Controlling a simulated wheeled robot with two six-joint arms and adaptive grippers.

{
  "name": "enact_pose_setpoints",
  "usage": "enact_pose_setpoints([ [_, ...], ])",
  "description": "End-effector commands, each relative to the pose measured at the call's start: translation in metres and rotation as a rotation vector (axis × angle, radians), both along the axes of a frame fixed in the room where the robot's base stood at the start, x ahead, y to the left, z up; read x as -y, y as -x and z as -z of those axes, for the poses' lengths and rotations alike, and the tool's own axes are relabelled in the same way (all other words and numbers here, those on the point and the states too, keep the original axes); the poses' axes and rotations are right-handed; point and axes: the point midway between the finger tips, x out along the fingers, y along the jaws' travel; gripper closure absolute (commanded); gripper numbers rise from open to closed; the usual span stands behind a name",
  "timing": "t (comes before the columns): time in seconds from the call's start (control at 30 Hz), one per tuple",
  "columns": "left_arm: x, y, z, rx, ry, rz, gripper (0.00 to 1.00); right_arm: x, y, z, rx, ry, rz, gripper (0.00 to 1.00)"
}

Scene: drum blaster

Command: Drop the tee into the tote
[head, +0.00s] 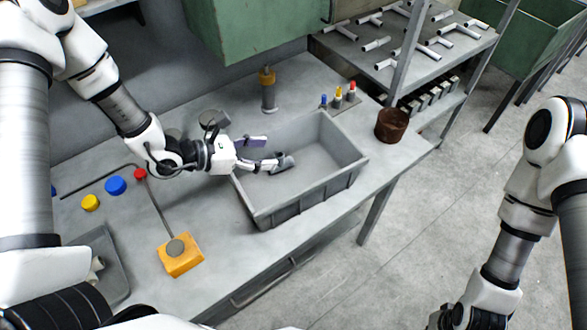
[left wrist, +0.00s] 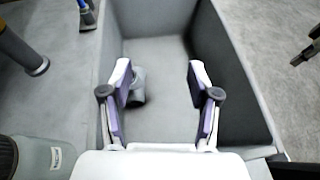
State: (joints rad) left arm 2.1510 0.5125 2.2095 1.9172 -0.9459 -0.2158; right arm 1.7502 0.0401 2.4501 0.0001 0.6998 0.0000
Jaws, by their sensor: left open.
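The grey tote (head: 297,205) stands on the bench in the head view, and its walls also fill much of the left wrist view (left wrist: 240,75). My left gripper (head: 270,151) is over the tote's left part, with its two fingers spread apart and nothing between them. A dark grey tee (head: 284,164) is inside the tote just beyond the fingertips. In the left wrist view the tee (left wrist: 137,85) shows beside the left finger, partly hidden by it, and seems to lie on the tote floor. My right arm is at the right; its gripper is out of view.
A brown cup (head: 391,125) stands right of the tote. Small coloured bottles (head: 338,97) stand behind it. A yellow block with a rod (head: 181,257) and coloured caps (head: 116,185) are at the left. A rack (head: 425,60) holds several white pipe fittings.

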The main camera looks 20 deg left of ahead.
Motion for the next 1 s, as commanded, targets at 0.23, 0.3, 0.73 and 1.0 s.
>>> enact_pose_setpoints([
  [0.23, -0.027, 0.019, -0.016, 0.002, 0.007, -0.007, 0.39, 0.0, 0.0, 0.0, 0.0, 0.0, 0.0, 1.0],
  [0.3, -0.035, 0.026, -0.02, 0.005, 0.007, -0.007, 0.39, 0.0, 0.0, 0.0, 0.0, 0.0, 0.0, 1.0],
  [0.73, -0.051, 0.04, -0.027, 0.001, 0.0, 0.0, 0.39, 0.0, 0.0, 0.0, 0.0, 0.0, 0.0, 1.0],
  [1.0, -0.051, 0.04, -0.027, 0.001, 0.0, 0.0, 0.39, 0.0, 0.0, 0.0, 0.0, 0.0, 0.0, 1.0],
])
